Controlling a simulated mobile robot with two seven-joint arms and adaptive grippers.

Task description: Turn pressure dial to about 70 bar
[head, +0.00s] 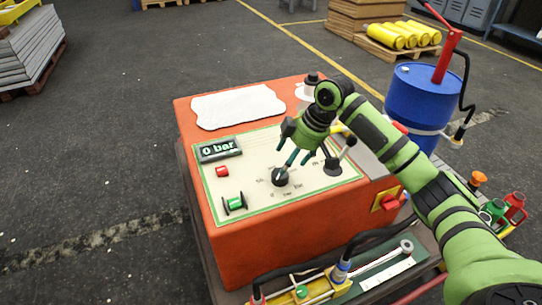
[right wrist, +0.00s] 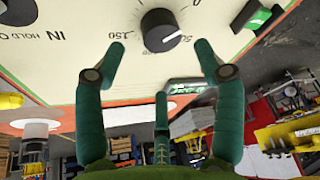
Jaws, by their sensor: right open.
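The pressure dial (head: 280,177) is a black round knob on the cream panel (head: 257,200) of an orange box. Its display (head: 219,149) reads 0 bar. My right gripper (head: 298,160) is open and empty, just above the dial in the head view. In the right wrist view the dial (right wrist: 160,30) lies ahead of my open fingers (right wrist: 160,48), roughly centred between them. Its white mark points to the lower right, close to the 50 on the printed scale. No contact with the knob shows. My left gripper is not in view.
A black lever (head: 333,165) stands right of the dial. A red button (head: 222,171) and a green switch (head: 235,204) are on its left. A white cloth (head: 238,106) lies on the box top. A blue drum (head: 418,102) stands behind my arm.

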